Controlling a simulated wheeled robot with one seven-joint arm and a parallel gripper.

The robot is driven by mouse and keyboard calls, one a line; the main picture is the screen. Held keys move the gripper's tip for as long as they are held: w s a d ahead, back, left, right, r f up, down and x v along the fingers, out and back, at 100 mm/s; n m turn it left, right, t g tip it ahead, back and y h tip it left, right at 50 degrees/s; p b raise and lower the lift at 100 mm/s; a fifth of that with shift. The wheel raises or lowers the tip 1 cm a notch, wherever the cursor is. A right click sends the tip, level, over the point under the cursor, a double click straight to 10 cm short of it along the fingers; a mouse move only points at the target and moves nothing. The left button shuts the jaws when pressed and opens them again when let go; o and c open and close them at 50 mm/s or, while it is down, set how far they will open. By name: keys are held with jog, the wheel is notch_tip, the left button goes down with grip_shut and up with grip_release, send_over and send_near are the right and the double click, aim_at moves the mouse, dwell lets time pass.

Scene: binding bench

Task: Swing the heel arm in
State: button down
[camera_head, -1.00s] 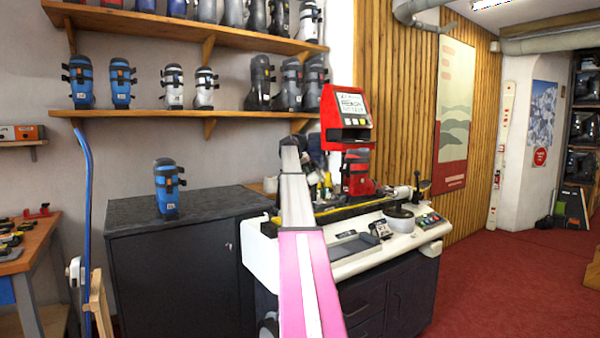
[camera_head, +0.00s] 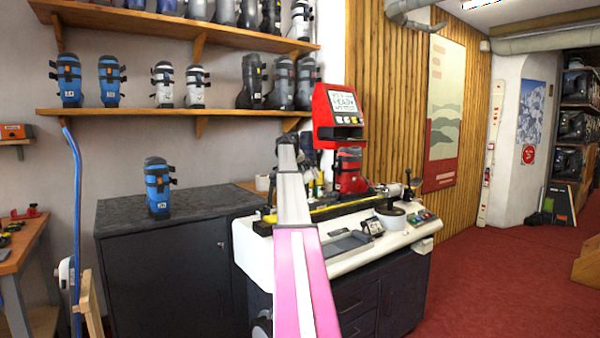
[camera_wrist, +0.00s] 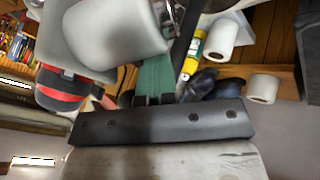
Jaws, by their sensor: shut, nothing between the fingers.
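The binding bench (camera_head: 300,255) is a white-topped machine on a dark cabinet, with a red display head (camera_head: 338,112) and a red boot (camera_head: 350,172) standing on it. A yellow bar (camera_head: 335,208) runs along its top. A silver part with a dark upright lever (camera_head: 408,184) sits at its right end; I cannot tell whether this is the heel arm. My own arm hides part of the bench and the gripper in the head view. In the wrist view my gripper (camera_wrist: 154,78) is shut and empty, its narrow fingers together, apart from the bottle and rolls.
A dark cabinet (camera_head: 180,265) with a blue boot (camera_head: 158,188) on it stands left of the bench. Behind my gripper in the wrist view are a yellow bottle (camera_wrist: 193,50) and white rolls (camera_wrist: 222,40). Red carpet (camera_head: 490,275) lies open at right.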

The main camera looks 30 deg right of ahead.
aim_at(310, 170)
jog(key=s+d+n+t, duration=0.1)
jog(key=s+d+n, duration=0.1)
jog(key=n, duration=0.1)
jog(key=shift+s+d+t+y, duration=0.15)
jog(key=shift+d+t+y, duration=0.15)
jog(key=shift+d+t, duration=0.1)
jog(key=shift+d, duration=0.25)
jog(key=shift+s+d, duration=0.25)
jog(key=shift+d, duration=0.35)
jog(key=shift+s+d, duration=0.25)
jog(key=shift+d, duration=0.35)
jog(key=shift+s+d, duration=0.1)
